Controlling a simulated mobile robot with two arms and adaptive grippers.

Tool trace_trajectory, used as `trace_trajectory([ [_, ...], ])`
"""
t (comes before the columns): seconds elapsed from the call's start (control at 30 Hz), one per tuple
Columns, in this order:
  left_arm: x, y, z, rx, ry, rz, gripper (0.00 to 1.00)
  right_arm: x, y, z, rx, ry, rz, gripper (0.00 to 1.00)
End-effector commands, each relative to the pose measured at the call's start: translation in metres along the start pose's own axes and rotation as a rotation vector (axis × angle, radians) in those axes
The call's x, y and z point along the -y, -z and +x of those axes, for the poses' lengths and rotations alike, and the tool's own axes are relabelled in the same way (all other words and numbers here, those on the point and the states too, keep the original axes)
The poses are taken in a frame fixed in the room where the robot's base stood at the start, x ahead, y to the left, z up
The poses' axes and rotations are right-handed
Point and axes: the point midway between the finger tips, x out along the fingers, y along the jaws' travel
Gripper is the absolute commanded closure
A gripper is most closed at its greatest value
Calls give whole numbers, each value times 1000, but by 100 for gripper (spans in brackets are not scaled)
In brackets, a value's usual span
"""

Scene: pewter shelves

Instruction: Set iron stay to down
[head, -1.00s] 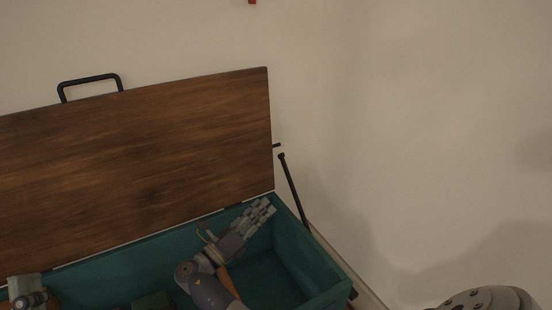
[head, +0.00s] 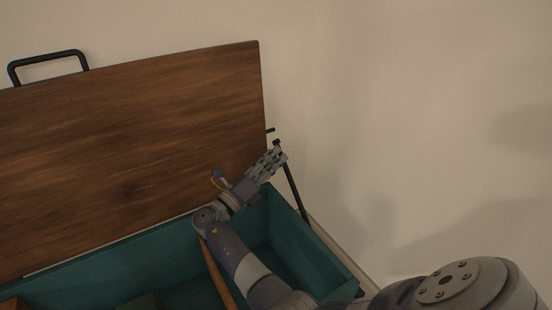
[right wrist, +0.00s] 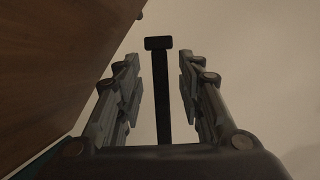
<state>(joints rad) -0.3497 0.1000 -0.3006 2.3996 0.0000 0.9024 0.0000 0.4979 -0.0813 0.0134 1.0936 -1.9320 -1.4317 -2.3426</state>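The iron stay (head: 291,186) is a thin black bar at the right end of a teal chest. It stands steeply, leaning a little left, with its top close to the lid's right edge. In the right wrist view the stay (right wrist: 160,95), with a wider block at its top, shows between my two fingers. My right gripper (head: 277,157) is open around the upper part of the stay, with a gap on each side. The wooden lid (head: 140,150) is raised, with a small dark pin (head: 270,130) on its right edge. My left gripper is not in view.
The teal chest (head: 318,250) is open below my right arm. A brown wooden strip (head: 217,275) and a green thing (head: 140,302) are inside it. A black handle (head: 48,57) tops the lid. The pale wall (head: 420,120) lies behind and right.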

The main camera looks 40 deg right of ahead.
Motion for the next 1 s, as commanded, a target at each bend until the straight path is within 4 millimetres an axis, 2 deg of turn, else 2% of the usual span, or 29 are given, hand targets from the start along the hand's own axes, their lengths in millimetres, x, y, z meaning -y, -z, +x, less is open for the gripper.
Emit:
trace_trajectory([
  [0.2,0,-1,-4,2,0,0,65,0,0,18,0,1,1,65],
  [0.47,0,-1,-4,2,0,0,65,0,0,19,0,0,0,65],
  [0.5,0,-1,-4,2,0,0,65,0,0,19,0,0,0,70],
  [0.63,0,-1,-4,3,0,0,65,0,0,18,0,0,0,99],
  [1.0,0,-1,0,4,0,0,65,4,-1,19,0,5,13,100],
])
